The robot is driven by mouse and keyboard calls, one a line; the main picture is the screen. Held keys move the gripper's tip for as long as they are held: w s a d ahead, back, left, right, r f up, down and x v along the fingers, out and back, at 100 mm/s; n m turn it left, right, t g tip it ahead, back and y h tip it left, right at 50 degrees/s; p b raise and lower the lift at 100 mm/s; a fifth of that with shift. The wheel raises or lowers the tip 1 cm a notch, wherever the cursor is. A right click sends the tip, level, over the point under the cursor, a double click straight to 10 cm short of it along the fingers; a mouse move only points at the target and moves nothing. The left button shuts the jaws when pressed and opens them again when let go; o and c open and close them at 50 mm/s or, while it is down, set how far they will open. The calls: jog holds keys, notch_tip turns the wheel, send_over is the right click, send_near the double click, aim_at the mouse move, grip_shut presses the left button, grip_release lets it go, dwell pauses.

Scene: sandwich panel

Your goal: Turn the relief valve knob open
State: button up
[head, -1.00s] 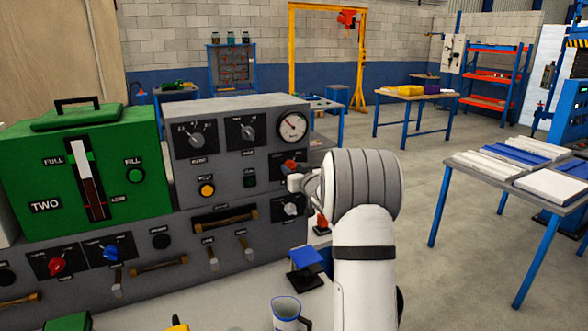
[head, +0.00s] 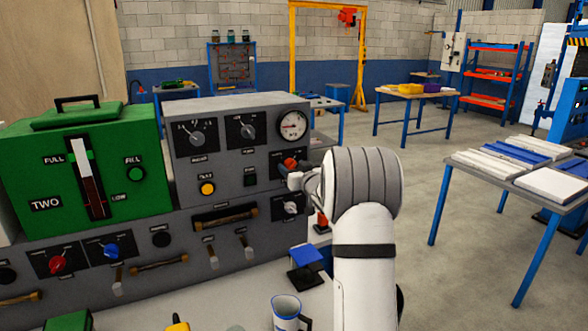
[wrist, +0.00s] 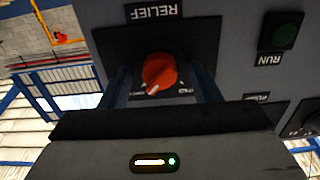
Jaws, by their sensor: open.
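The red-orange relief knob (head: 290,163) sits on a black plate at the right of the grey panel, below the round gauge. In the wrist view the relief knob (wrist: 159,72) is under an upside-down RELIEF label, its white pointer mark toward the lower left of the picture. My gripper (wrist: 163,84) is open, with one dark finger on each side of the knob; I cannot tell whether either touches it. In the head view my gripper (head: 294,181) is at the panel just below the knob, partly hidden by my wrist.
The gauge (head: 292,125) is above the knob. A white-pointer knob (head: 290,206) is below it. The green RUN button (wrist: 286,36) is beside the relief plate. A mug (head: 287,311) and a blue-topped block (head: 306,257) stand on the bench below my arm.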

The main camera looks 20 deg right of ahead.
jog(key=s+b, duration=0.1)
jog(key=s, duration=0.6)
jog(key=shift+s+d+b, duration=0.15)
jog(key=shift+s+b, duration=0.15)
jog(key=shift+s, duration=0.1)
jog(key=s+a+f+g, duration=0.3)
jog(key=s+a+g, duration=0.2)
jog(key=s, duration=0.8)
jog(key=s+a+f+g, duration=0.3)
jog(key=s+a+g, duration=0.2)
jog(key=s+a, duration=0.5)
jog(key=s+a+f+g, duration=0.3)
jog(key=s+a+g, duration=0.2)
jog(key=s, duration=1)
jog(key=shift+s+a+f+h, duration=0.3)
jog(key=shift+s+a, duration=0.1)
jog(key=shift+a, duration=0.75)
